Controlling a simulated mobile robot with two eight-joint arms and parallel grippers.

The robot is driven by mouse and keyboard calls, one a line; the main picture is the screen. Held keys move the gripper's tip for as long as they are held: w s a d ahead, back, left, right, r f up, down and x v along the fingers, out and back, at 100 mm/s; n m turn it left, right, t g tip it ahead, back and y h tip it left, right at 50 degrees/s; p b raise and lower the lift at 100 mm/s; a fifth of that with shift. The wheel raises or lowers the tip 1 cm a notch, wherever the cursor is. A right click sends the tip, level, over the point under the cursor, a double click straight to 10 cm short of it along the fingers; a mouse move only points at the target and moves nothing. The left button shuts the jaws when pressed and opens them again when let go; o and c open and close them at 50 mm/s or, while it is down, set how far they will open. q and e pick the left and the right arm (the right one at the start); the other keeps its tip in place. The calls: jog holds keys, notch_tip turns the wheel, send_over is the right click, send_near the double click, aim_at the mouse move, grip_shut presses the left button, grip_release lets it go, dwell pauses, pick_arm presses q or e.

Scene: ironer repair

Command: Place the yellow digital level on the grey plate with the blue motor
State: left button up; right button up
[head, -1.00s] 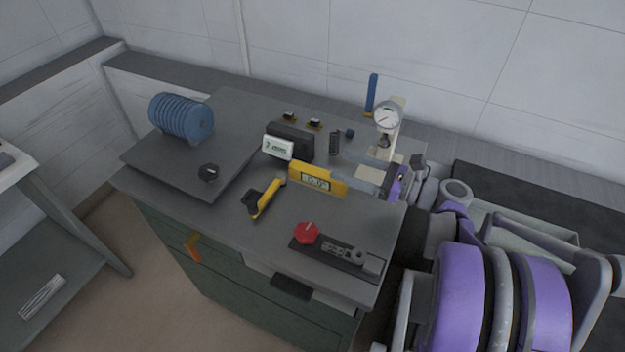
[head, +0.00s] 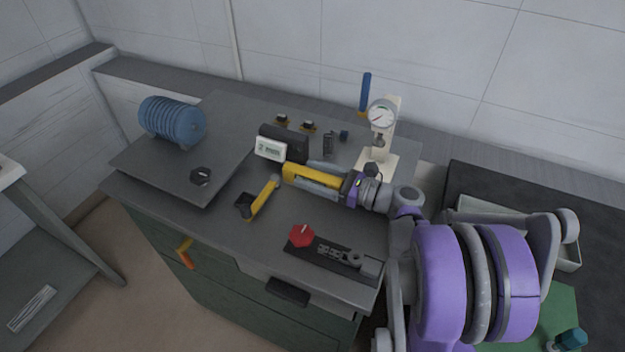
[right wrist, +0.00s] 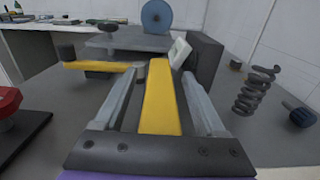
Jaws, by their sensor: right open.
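The yellow digital level (head: 311,180) stands on the grey bench top, right of the grey plate. Its display is hidden by my gripper in the head view. My right gripper (head: 315,181) reaches in from the right with its fingers along both sides of the level. In the right wrist view the level (right wrist: 160,98) lies between the two open fingers, with a narrow gap on each side. The grey plate (head: 222,150) lies at the bench's left, carrying the ribbed blue motor (head: 172,120) at its back and a dark knob (head: 201,176) near its front corner. My left gripper is not in view.
A yellow-handled tool (head: 263,198) lies between plate and level. A dark box with a white display (head: 270,149) stands just behind the level. A dial gauge stand (head: 382,125), a spring (head: 328,145) and a red knob (head: 301,236) are nearby. The plate's middle is clear.

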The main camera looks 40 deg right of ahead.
grip_shut()
dwell(0.3)
